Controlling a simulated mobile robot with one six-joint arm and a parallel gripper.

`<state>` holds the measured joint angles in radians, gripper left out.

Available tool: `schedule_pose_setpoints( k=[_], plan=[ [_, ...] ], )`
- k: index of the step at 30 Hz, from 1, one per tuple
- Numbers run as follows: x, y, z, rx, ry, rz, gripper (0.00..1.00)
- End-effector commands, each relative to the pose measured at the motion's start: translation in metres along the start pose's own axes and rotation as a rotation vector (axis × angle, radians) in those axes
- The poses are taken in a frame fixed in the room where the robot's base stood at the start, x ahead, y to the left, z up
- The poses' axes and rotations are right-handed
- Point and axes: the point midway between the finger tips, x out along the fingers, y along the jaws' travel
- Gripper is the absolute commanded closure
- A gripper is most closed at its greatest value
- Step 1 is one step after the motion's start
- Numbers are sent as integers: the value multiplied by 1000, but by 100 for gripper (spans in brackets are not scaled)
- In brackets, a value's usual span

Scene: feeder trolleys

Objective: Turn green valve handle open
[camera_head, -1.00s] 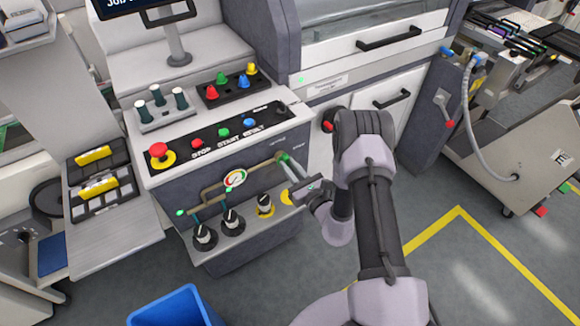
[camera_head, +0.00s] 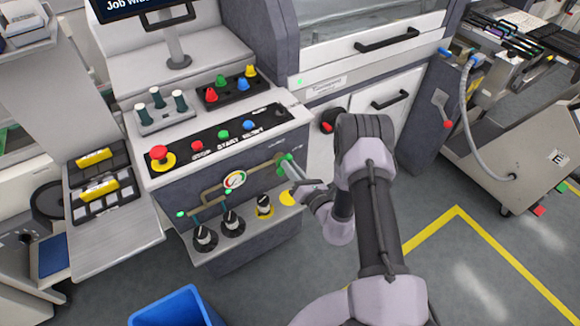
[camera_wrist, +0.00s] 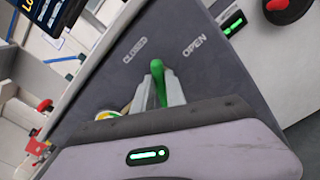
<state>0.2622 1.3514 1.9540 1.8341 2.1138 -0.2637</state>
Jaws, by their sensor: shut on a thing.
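The green valve handle (camera_head: 284,163) sits on the front panel of the console, at the right end of the brass pipe. In the wrist view the green handle (camera_wrist: 160,84) stands between my gripper's two fingers, with the words CLOSED to its upper left and OPEN to its upper right. My gripper (camera_head: 294,170) reaches in from the right and is shut on the handle; its fingertips also show in the wrist view (camera_wrist: 159,92). The handle's lower part is hidden by the gripper body in the wrist view.
A pressure gauge (camera_head: 234,180) is left of the valve on the pipe. Above is a button panel with a red stop button (camera_head: 159,154). A blue bin (camera_head: 178,306) stands on the floor in front.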

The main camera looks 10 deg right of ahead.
Motion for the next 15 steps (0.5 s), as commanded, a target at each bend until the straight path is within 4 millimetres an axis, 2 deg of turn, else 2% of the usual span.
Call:
schedule_pose_setpoints(
  k=[15],
  plan=[
    [0, -6, -2, 485, 2, -1, 100]
  ],
)
